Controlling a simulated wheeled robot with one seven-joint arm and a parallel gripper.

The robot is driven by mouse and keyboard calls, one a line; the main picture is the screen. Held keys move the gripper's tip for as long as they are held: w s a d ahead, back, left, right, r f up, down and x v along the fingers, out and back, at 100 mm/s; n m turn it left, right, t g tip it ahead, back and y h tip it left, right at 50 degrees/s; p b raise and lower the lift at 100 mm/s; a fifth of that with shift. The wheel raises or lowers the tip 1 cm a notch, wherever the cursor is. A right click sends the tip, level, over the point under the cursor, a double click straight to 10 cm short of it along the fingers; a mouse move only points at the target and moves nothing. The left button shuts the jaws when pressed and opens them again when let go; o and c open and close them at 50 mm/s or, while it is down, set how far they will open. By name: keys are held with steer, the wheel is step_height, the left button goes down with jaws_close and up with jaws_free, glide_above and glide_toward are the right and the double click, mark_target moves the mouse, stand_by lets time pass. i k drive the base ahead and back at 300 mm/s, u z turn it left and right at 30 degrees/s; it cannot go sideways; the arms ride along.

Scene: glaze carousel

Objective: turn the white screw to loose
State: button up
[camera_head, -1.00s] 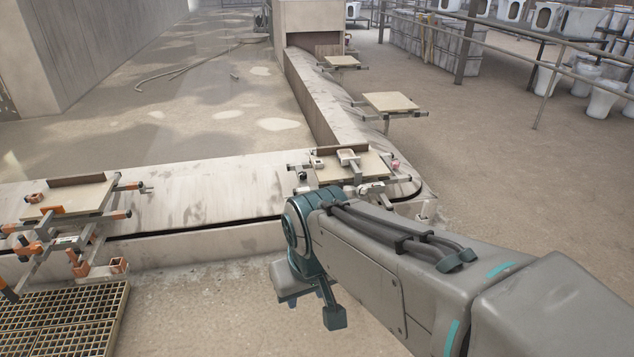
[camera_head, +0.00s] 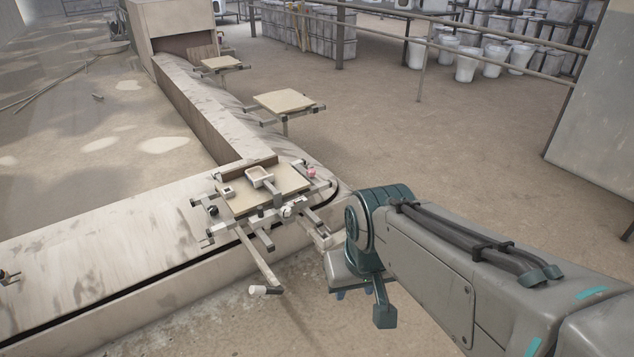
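A wooden-topped carrier (camera_head: 285,180) with metal clamp bars stands at the bend of the conveyor, left of my arm. A small white round knob (camera_head: 287,211) sits at its front edge and looks like the white screw.
A pink knob (camera_head: 311,172) and a black knob (camera_head: 213,210) are on the same carrier. The conveyor (camera_head: 110,260) runs left and back, with another carrier (camera_head: 285,101) behind. A railing (camera_head: 470,50) and white ceramics stand at the back right. Floor between is clear.

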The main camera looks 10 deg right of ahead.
mark_target(285, 211)
steer(key=i, duration=1.2)
steer(key=u, duration=0.65)
